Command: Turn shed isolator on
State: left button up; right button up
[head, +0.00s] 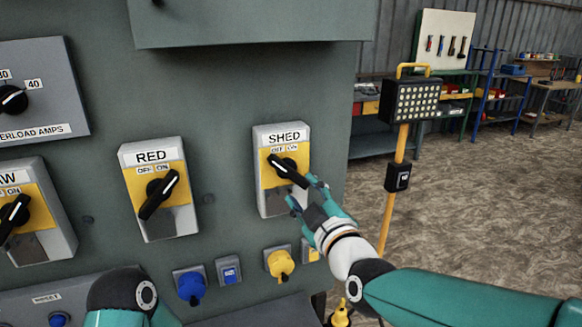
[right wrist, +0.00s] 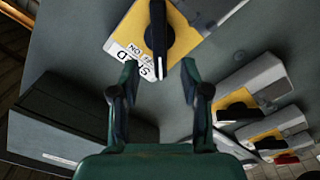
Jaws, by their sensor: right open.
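The SHED isolator (head: 271,196) is a grey box with a yellow plate, on the right side of the green panel in the head view. Its black rotary handle (head: 288,170) slants from upper left, by the OFF mark, to lower right. My right gripper (head: 306,193) is open at the handle's lower right end. In the right wrist view the handle (right wrist: 157,32) points down into the gap between my open fingertips (right wrist: 160,78); I cannot tell whether they touch it. My left gripper is out of view.
The RED isolator (head: 158,199) and another isolator (head: 30,215) sit to the left. Blue (head: 190,287) and yellow (head: 281,265) connectors lie below. A green housing (head: 245,20) juts out above. A yellow-posted lamp (head: 411,100) stands right of the panel, with open floor beyond.

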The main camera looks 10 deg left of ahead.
aim_at(292, 176)
jog(key=p+x, duration=0.2)
jog(key=x, duration=0.6)
jog(key=shift+w+p, duration=0.1)
jog(key=shift+p, duration=0.3)
grip_shut()
